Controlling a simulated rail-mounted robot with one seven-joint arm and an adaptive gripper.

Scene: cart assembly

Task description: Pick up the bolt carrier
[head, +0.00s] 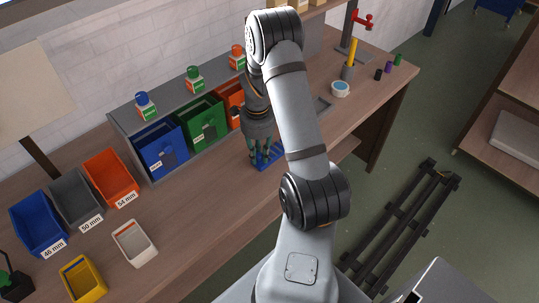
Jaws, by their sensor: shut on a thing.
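My gripper (262,158) points down over the workbench, in front of the green and orange bins. It is shut on the blue bolt carrier (272,157), a small slotted blue piece at the bench surface. My arm covers part of the carrier's right side. I cannot tell whether the carrier rests on the bench or is slightly above it.
Blue (160,149), green (204,124) and orange (234,97) bins stand behind my gripper, with capped bottles on the shelf above. Labelled bins (110,177) and white (134,243) and yellow (83,279) trays are at left. Bench space left of my gripper is clear.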

